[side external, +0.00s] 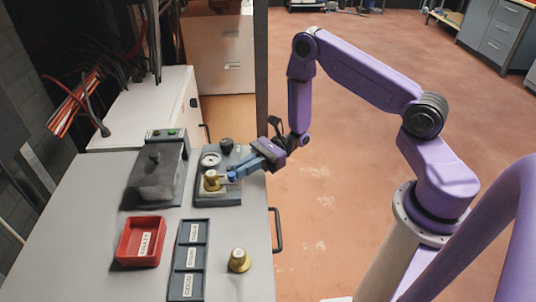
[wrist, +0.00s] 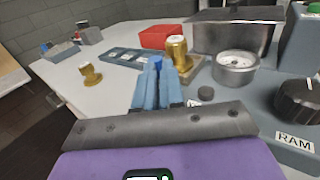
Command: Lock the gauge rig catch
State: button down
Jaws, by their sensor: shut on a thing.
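The gauge rig (side external: 205,197) is a blue-grey plate on the bench with a round dial gauge (side external: 211,160), a black knob (side external: 226,144) and a brass fitting (side external: 212,182). In the wrist view the gauge (wrist: 235,68) and knob (wrist: 303,98) stand right of my fingers, and the brass fitting (wrist: 178,50) is just beyond them. My gripper (side external: 236,174) reaches in from the right, low over the rig. Its blue fingers are shut on a small blue piece (wrist: 155,61), apparently the catch handle, beside the brass fitting. The fingers hide most of the catch, so its position cannot be told.
A red bin (side external: 122,241) and a blue-grey compartment tray (side external: 205,246) lie on the bench nearer the camera. A loose brass fitting (side external: 239,260) stands right of the tray. A dark grey box with a covered top (side external: 157,176) sits left of the rig.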

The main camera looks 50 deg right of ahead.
jog(key=s+d, duration=0.2)
jog(key=d, duration=1.2)
jog(key=s+a+r+n+g+h, duration=0.4)
jog(key=s+a+n+g, duration=0.1)
jog(key=s+n+g, duration=0.15)
jog(key=s+a+r+n+g+h, duration=0.4)
jog(key=s+n+g, duration=0.2)
jog(key=s+n, duration=0.15)
jog(key=s+d+r+n+t+h, duration=0.1)
jog(key=s+r+n+t+h, duration=0.2)
jog(key=n, duration=0.6)
jog(key=s+d+r+n+t+h, duration=0.1)
jog(key=s+r+n+t+h, duration=0.2)
jog(key=s+n+t+h, duration=0.3)
jog(key=n+t, duration=0.1)
jog(key=n, duration=0.2)
jog(key=shift+d+r, duration=0.25)
jog(key=shift+d, duration=0.15)
